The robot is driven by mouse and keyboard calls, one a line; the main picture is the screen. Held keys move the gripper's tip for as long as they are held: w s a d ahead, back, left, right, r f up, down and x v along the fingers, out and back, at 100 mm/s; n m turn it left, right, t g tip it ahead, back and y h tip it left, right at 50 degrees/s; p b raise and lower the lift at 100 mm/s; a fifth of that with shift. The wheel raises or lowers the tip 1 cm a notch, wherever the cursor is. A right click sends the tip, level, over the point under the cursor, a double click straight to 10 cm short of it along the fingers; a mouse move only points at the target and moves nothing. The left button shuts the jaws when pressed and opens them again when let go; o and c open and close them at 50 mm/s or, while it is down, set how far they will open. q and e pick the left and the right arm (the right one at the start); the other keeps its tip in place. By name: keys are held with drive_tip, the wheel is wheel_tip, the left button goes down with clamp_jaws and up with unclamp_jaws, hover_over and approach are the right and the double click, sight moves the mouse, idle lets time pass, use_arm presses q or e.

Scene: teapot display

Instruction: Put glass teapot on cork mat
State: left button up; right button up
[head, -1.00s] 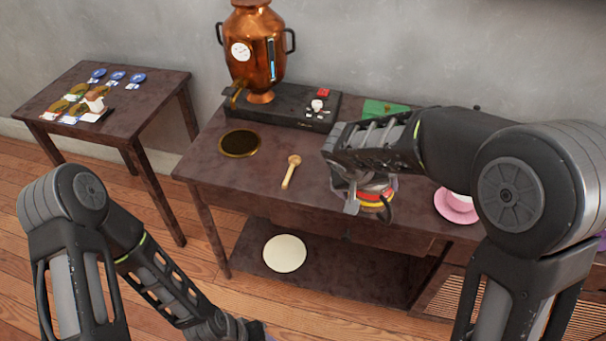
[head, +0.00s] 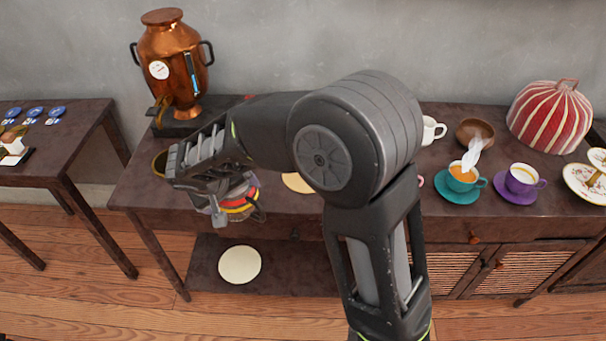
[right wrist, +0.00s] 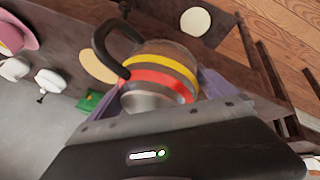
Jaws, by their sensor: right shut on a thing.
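The glass teapot (head: 242,206), with yellow and red bands and a dark handle, is in my right gripper (head: 232,200). The gripper is shut on it, partly covering it, in front of the table's left half. The right wrist view shows the teapot (right wrist: 160,75) between the fingers, its handle toward the left. A tan round mat (head: 298,184), likely the cork mat, lies on the tabletop right of the teapot, partly behind my arm. It also shows in the right wrist view (right wrist: 97,67). The teapot is apart from it. My left gripper is out of view.
A copper samovar (head: 175,65) stands at the back left. A dark round tray (head: 159,163) is partly hidden beside my gripper. A cream disc (head: 239,265) lies on the lower shelf. Cups, including a teal one (head: 462,178), and a striped red cozy (head: 550,118) occupy the right.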

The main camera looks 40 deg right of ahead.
drive_tip(key=shift+w+r, duration=0.1)
drive_tip(key=w+d+r+m+g+b, duration=0.1)
drive_tip(key=w+d+r+m, duration=0.1)
drive_tip(key=d, duration=0.9)
drive_tip(key=w+d+r+m+g+h+b, duration=0.1)
drive_tip(key=w+d+r+m, duration=0.1)
drive_tip(key=d, duration=1)
drive_tip(key=shift+r+m+h, duration=0.3)
drive_tip(key=shift+r+m, duration=0.4)
drive_tip(key=shift+m, duration=0.2)
wheel_tip(320, 180, down, 6)
drive_tip(key=shift+f, duration=0.15)
drive_tip(key=shift+w+f, duration=0.1)
drive_tip(key=shift+f, duration=1.8)
